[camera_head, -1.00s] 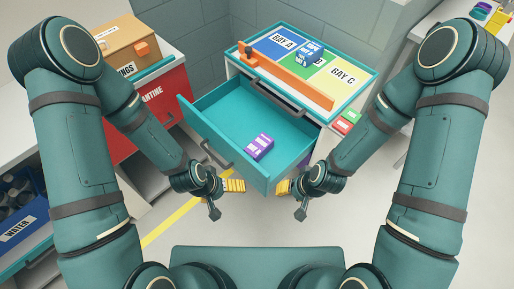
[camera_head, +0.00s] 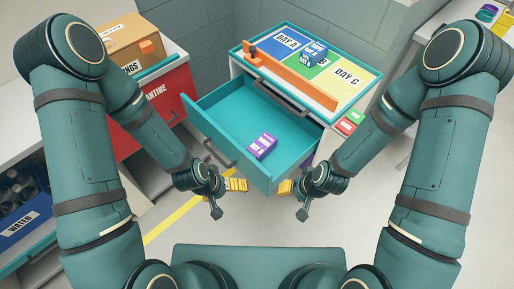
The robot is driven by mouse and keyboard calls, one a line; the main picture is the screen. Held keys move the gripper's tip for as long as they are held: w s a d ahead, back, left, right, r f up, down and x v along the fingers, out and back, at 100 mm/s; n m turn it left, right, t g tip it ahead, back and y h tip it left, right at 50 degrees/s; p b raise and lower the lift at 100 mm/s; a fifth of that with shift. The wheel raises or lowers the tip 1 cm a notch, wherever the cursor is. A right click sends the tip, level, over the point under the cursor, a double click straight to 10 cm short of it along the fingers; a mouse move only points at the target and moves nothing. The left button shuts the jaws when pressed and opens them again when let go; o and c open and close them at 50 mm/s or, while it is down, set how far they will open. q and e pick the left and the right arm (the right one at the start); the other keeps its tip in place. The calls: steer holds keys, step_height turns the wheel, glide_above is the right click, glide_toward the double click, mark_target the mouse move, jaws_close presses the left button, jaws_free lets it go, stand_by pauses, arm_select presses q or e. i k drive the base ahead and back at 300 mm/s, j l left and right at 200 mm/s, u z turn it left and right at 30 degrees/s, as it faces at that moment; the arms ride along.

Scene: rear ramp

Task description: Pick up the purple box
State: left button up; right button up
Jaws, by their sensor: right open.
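The purple box (camera_head: 262,146) with white lettering lies on the floor of the open teal drawer (camera_head: 222,115), near the drawer's front right part. My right gripper (camera_head: 286,187) is open and empty, beside the drawer's near corner and outside it. My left gripper (camera_head: 238,185) is just outside the drawer front, with yellow-orange finger pads; whether it is open or shut is unclear. Neither gripper touches the purple box.
The cabinet top (camera_head: 352,101) has coloured bays, an orange bar (camera_head: 290,82) and a blue box (camera_head: 313,53). Green and red boxes (camera_head: 350,122) sit right of the drawer. A red-fronted cabinet (camera_head: 128,128) stands left.

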mark_target(264, 145)
steer(key=i+l+z, duration=0.2)
steer(key=z, duration=0.2)
steer(key=i+l+z, duration=0.15)
steer(key=z, duration=0.2)
